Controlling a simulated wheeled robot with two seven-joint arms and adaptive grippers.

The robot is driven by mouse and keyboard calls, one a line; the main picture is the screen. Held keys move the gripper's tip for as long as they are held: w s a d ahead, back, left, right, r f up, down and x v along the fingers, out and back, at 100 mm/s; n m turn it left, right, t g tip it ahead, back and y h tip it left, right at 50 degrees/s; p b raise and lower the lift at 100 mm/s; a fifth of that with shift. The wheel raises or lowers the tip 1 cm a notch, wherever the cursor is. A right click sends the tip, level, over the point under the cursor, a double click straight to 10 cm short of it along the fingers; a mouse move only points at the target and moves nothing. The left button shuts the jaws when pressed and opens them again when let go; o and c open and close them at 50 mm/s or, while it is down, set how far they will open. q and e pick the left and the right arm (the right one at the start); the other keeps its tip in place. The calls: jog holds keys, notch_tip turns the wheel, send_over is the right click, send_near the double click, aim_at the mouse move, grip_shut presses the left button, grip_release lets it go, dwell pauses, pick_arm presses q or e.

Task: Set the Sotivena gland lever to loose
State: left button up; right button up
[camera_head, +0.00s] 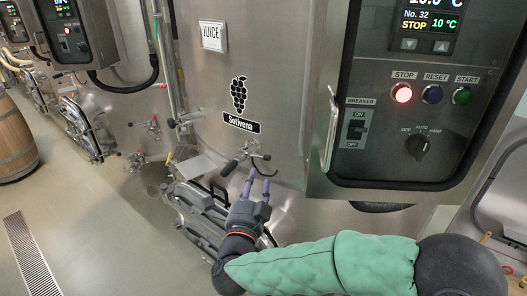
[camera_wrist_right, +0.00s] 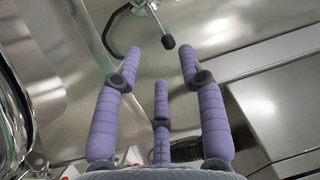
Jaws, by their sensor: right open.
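The Sotivena vat (camera_head: 285,110) is a steel tank with a grape emblem and the name label (camera_head: 241,123). Below the label is a small fitting (camera_head: 250,150) with a black-gripped handle (camera_head: 229,168) reaching down left and a thin dark curved piece at its right. In the right wrist view a rod with a black tip (camera_wrist_right: 168,42) hangs just beyond my fingertips, and a black curved handle (camera_wrist_right: 107,38) is at upper left. Which of these is the gland lever I cannot tell. My right gripper (camera_head: 259,178) is open and empty just below the fitting; its purple fingers (camera_wrist_right: 160,58) appear apart from it.
A control box (camera_head: 335,170) with breaker, buttons and knob juts out at right, close to my right forearm. A manway door (camera_head: 195,215) sits low on the vat at left. Floor is clear at left, beside a drain grate (camera_head: 30,255) and a barrel (camera_head: 14,145).

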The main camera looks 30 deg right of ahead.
aim_at(260, 157)
jog(key=x, duration=1)
